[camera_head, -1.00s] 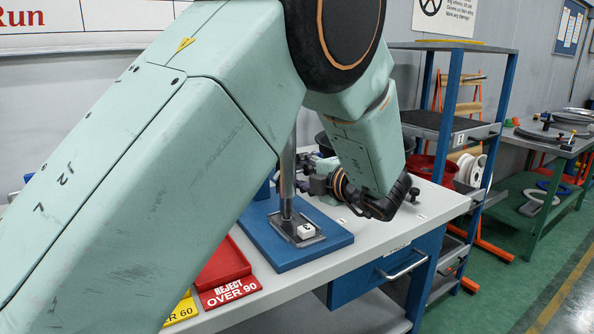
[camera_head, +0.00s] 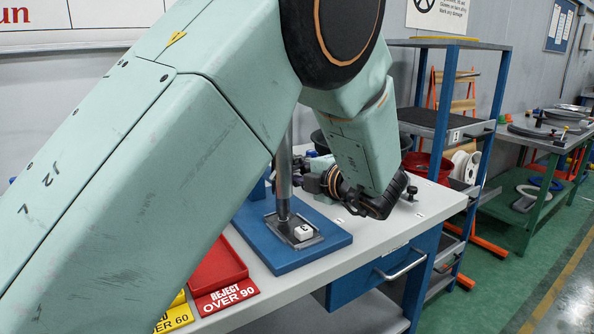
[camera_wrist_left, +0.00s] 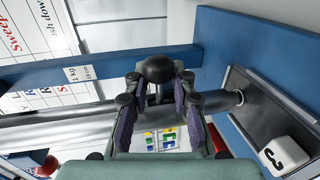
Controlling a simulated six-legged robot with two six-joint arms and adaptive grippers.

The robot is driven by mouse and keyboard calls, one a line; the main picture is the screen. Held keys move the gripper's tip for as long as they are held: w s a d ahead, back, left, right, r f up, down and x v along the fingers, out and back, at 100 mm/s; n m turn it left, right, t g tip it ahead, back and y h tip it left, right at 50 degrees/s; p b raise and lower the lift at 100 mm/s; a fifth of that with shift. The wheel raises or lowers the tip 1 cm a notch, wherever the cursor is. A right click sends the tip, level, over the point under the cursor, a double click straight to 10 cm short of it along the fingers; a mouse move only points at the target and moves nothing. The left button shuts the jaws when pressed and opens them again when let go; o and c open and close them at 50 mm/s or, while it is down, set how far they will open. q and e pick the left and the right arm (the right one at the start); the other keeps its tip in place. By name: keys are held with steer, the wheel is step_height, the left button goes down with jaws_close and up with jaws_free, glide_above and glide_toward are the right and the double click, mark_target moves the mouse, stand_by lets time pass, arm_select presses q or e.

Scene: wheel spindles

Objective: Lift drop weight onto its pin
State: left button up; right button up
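My left gripper (camera_head: 316,180) is beside the steel post (camera_head: 284,165), which stands on a blue base (camera_head: 325,243); my forearm hides much of the rig. In the left wrist view the gripper's purple-padded fingers (camera_wrist_left: 158,85) stand apart on either side of a black round knob (camera_wrist_left: 158,69) with a short stem. I see space beside the knob and cannot tell whether a finger touches it. A blue bar (camera_wrist_left: 115,70) labelled 1 kg runs behind it. I cannot make out the drop weight or its pin as separate parts. My right gripper is not in view.
A white block with a number (camera_head: 303,231) sits on the plate at the post's foot. A blue shelf rack (camera_head: 497,110) stands right of the bench (camera_head: 420,207).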

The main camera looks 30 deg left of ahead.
arm_select(q)
steer(key=shift+s, duration=0.1)
jaws_close()
steer(key=shift+r, duration=0.1)
steer(key=shift+r, duration=0.1)
stand_by(0.3)
